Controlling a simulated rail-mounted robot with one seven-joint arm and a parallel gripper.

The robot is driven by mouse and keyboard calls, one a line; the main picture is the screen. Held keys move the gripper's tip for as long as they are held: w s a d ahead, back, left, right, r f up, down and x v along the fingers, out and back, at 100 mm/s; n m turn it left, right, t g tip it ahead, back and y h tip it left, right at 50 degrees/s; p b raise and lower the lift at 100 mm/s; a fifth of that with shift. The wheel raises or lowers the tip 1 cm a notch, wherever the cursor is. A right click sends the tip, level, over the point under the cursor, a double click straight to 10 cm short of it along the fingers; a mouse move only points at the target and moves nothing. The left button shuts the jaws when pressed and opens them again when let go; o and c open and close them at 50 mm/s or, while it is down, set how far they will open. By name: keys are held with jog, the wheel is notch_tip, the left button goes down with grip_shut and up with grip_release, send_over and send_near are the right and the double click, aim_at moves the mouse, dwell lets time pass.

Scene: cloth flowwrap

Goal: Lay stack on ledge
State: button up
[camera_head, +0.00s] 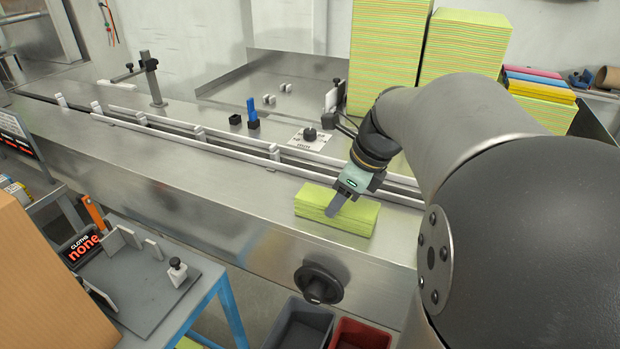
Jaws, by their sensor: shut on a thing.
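A stack of yellow-green cloths (311,203) is at the front edge of the steel machine top, on the flat metal ledge (225,172) in front of the white guide rails. My gripper (336,208) comes down from the upper right and is shut on the stack. One finger shows lying across the top of the cloths; the other finger is hidden. The stack looks level. I cannot tell from this view whether its underside touches the metal.
White guide rails (235,147) run behind the ledge. Tall cloth piles (387,55) stand at the back right. A black handwheel (318,284) sticks out below the front edge. Grey (303,325) and red (360,335) bins stand below. The ledge left of the stack is clear.

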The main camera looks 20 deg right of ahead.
jog(key=shift+f, duration=0.15)
jog(key=o, duration=1)
jog(key=shift+c, duration=0.2)
